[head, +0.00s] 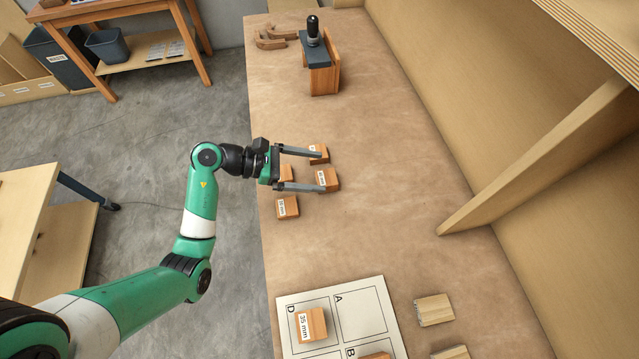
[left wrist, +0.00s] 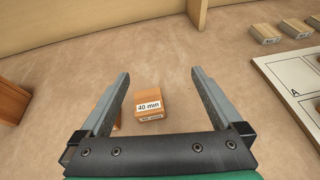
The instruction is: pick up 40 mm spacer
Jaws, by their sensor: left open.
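The 40 mm spacer (left wrist: 148,101) is an orange-brown wooden block with a white "40 mm" label. In the left wrist view it lies on the table between my open fingers, left of the middle, and nothing grips it. My left gripper (head: 322,171) is open and empty over a group of spacer blocks; it also shows in the left wrist view (left wrist: 160,73). In the head view a labelled block (head: 328,179) by the lower finger appears to be this spacer, but its label is too small to read. My right gripper is not in view.
Other spacers lie close by: one near the upper finger (head: 319,152), one partly hidden behind the gripper (head: 286,173), one nearer the mat (head: 287,207). A lettered mat (head: 375,305) holds a 35 mm block (head: 311,324). A clamp stand (head: 323,78) stands at the far end.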

